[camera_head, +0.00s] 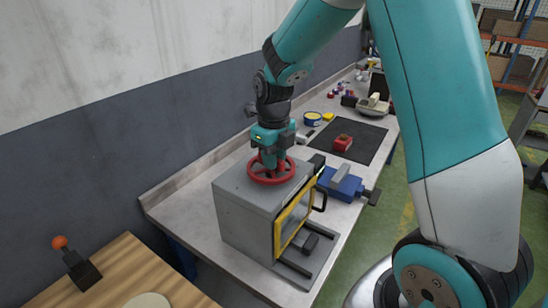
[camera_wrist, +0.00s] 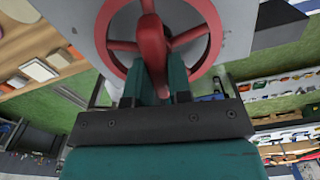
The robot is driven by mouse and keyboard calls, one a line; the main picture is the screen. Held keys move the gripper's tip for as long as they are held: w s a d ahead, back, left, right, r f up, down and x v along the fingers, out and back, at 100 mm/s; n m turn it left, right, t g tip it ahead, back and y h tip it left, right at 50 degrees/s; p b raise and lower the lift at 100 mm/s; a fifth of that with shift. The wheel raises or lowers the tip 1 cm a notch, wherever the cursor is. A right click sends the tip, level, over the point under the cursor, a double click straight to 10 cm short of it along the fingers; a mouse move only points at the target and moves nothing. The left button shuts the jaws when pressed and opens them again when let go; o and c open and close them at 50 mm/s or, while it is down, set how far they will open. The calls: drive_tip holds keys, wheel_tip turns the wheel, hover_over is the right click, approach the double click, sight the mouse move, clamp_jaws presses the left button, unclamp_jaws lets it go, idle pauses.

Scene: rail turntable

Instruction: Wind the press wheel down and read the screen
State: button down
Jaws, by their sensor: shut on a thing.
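The press (camera_head: 243,213) is a grey box on the workbench, with a yellow-framed front opening and a black handle at its right side. The red press wheel (camera_head: 256,176) lies flat on its top. My gripper (camera_head: 270,163) points down over the wheel and is shut on it near the hub. In the wrist view, the wheel (camera_wrist: 104,28) has red spokes, and the teal fingers of my gripper (camera_wrist: 158,88) close about a red part at its middle. No lit screen or reading can be made out in either view.
A blue vise (camera_head: 343,185) stands just right of the press. Behind it a black mat (camera_head: 362,137) carries a red block (camera_head: 342,143). A wooden table (camera_head: 125,275) with an orange-knobbed lever (camera_head: 75,262) is at the lower left. A wall runs along the bench's back.

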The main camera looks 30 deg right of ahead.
drive_tip(key=shift+r, duration=0.1)
idle(0.3)
drive_tip(key=c, duration=1)
unclamp_jaws()
drive_tip(key=shift+c, duration=0.2)
wheel_tip(320, 180, up, 17)
drive_tip(key=b, duration=0.3)
drive_tip(key=shift+r, duration=0.2)
drive_tip(key=s+a+f+m+y+b, duration=0.1)
drive_tip(key=s+a+f+m, duration=0.3)
drive_tip(key=m, duration=0.6)
drive_tip(key=s+a+f+m+y+b, duration=0.1)
drive_tip(key=s+a+f+m, duration=0.3)
drive_tip(key=s+a+m, duration=0.3)
drive_tip(key=s+a+f+m+y+b, duration=0.1)
drive_tip(key=s+a+f+m, duration=0.3)
drive_tip(key=s+m, duration=0.8)
drive_tip(key=a+m+y, duration=0.1)
drive_tip(key=a+m, duration=0.1)
drive_tip(key=shift+a+f, duration=0.2)
drive_tip(key=shift+a, duration=0.15)
